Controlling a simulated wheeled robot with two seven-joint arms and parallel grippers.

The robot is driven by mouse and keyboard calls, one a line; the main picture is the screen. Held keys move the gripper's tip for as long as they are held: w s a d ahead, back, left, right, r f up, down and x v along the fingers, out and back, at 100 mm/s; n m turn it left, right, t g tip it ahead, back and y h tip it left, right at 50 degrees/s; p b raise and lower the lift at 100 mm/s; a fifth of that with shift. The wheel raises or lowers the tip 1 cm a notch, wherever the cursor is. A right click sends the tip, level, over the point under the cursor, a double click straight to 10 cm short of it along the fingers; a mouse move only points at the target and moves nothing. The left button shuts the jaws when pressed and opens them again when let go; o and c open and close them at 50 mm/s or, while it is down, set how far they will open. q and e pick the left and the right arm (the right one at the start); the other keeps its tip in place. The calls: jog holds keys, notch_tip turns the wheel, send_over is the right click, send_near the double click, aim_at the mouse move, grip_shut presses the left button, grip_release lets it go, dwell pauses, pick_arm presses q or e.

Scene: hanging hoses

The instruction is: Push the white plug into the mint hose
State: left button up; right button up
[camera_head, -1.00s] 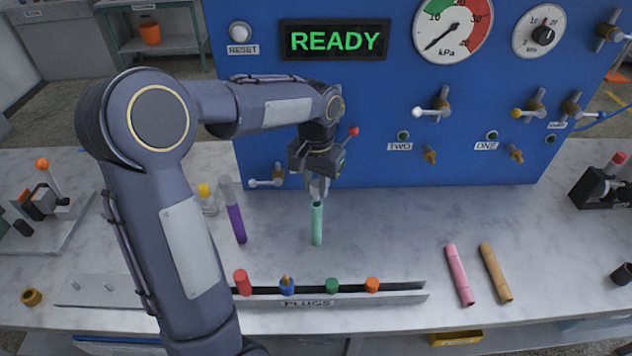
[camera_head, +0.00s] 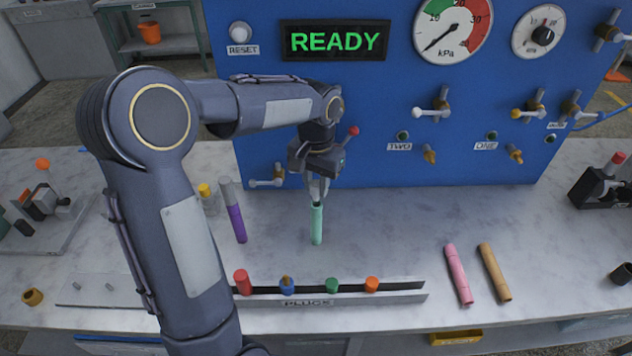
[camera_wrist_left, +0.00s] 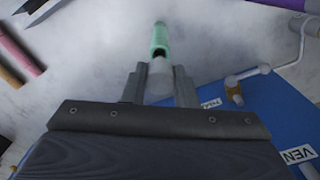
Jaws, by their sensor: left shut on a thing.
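The mint hose (camera_head: 316,226) stands roughly upright over the bench in front of the blue panel. My left gripper (camera_head: 318,192) is directly above its top end, pointing down. In the left wrist view, the left gripper (camera_wrist_left: 160,88) is shut on the white plug (camera_wrist_left: 160,76), a pale rounded piece between the fingers. The mint hose (camera_wrist_left: 160,38) shows just beyond it, with a dark opening facing the plug. The plug's tip is at or very near that opening; I cannot tell whether it is inside. In the head view the fingers mostly hide the plug. My right gripper is not in view.
A purple hose (camera_head: 238,223) with a grey end stands to the left. The plug rack (camera_head: 400,297) with several coloured plugs lies in front. Pink (camera_head: 459,275) and tan (camera_head: 495,273) hoses lie to the right. The blue panel (camera_head: 385,160) with valves rises close behind.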

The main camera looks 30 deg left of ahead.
aim_at(316, 194)
pick_arm(q)
jog(key=shift+f+b, duration=1.25)
jog(key=shift+f, duration=0.55)
jog(key=o, duration=1)
jog(key=shift+o, duration=0.2)
notch_tip(316, 194, up, 8)
jog(key=shift+f, duration=0.1)
